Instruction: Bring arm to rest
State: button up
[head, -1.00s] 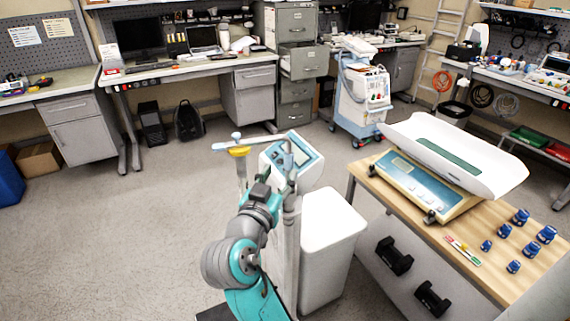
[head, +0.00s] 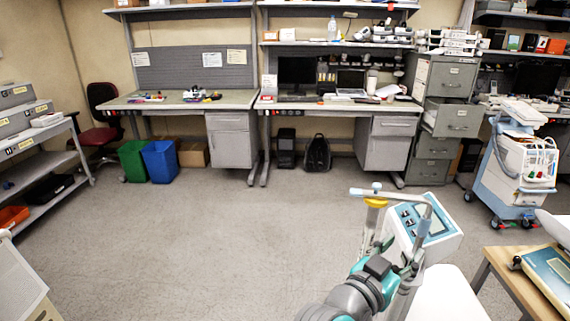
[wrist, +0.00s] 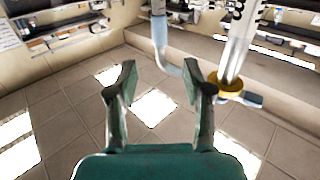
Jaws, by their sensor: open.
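My gripper (wrist: 158,80) is open in the wrist view, its two fingers spread with nothing between them. My teal and grey arm (head: 350,297) shows at the lower right of the head view; its fingertips cannot be made out there. A device with a pale blue panel (head: 424,226) is beyond the arm, beside a pole-like stand with a light blue crossbar and a yellow collar (head: 376,202). In the wrist view the yellow collar (wrist: 230,86) is on a pale pole just right of the right finger. Whether they touch is unclear.
A wooden table (head: 505,272) and a white medical cart (head: 518,165) stand at the right. Desks (head: 185,100) line the back wall, with green (head: 134,160) and blue bins (head: 160,160) below. The floor (head: 210,240) in the middle is clear.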

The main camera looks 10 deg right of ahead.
jog(key=s+a+f+n+t+y, duration=0.35)
jog(key=f+n+y, duration=0.2)
jog(key=f, duration=0.55)
jog(key=s+a+f+n+t+y, duration=0.2)
jog(key=s+a+f+n+y, duration=0.4)
jog(key=f, duration=0.5)
jog(key=s+a+f+n+y, duration=0.1)
jog(key=s+a+f+y, duration=0.15)
jog(key=s, duration=0.35)
jog(key=s+a+f+n+y, duration=0.1)
jog(key=s+f+n, duration=0.15)
jog(key=s, duration=0.45)
jog(key=s+r+m, duration=0.2)
jog(key=s+r, duration=0.1)
jog(key=s, duration=0.8)
jog(key=shift+s+r+m+y, duration=0.2)
jog(key=shift+s+m+y, duration=0.1)
jog(key=shift+m+y, duration=0.1)
